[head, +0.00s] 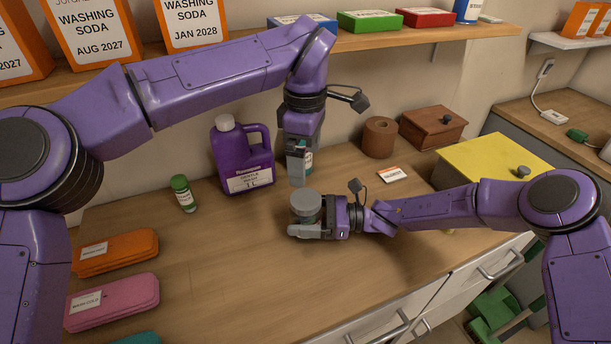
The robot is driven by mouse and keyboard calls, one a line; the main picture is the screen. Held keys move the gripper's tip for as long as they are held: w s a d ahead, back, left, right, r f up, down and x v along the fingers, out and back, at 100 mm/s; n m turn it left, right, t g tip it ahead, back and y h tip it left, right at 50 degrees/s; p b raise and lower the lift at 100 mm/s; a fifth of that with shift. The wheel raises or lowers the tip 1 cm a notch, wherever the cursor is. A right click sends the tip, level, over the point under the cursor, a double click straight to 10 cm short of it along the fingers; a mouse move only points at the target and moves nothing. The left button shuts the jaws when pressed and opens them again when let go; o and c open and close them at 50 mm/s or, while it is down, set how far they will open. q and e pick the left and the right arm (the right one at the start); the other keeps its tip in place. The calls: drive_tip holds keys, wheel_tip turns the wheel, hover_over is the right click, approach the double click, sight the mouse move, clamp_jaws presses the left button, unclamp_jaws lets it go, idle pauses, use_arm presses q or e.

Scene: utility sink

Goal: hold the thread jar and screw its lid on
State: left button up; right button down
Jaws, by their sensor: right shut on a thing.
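A small round grey-green jar (306,205), which looks like the thread jar, sits upright in my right gripper (292,231), low over the counter. The gripper comes in from the right and is shut on it; its fingers hide the jar's lower part. The jar's top looks like a flat grey disc; I cannot tell whether that is the lid or how it sits. My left gripper (298,168) points down above and just behind the jar, apart from it. Its fingers are seen edge-on, so their opening is unclear. A green and white item shows beside them, mostly hidden.
A purple jug (241,157) and green-capped bottle (184,194) stand at the back left. Orange (116,252) and pink (112,302) cases lie front left. A brown roll (379,137), wooden box (432,128) and small card (391,175) are back right. The middle front counter is clear.

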use_arm(q)
drive_tip(key=shift+r, duration=0.8)
use_arm(e)
unclamp_jaws()
drive_tip(key=d+b, duration=0.2)
drive_tip(key=d, duration=0.7)
drive_tip(key=shift+s+d+f+b, duration=0.1)
drive_tip(key=shift+s+d+b, duration=0.05)
drive_tip(key=shift+d+b, duration=0.15)
use_arm(q)
drive_tip(key=shift+f, duration=1.4)
use_arm(e)
drive_tip(key=shift+s+d, duration=0.1)
drive_tip(key=shift+d, duration=0.35)
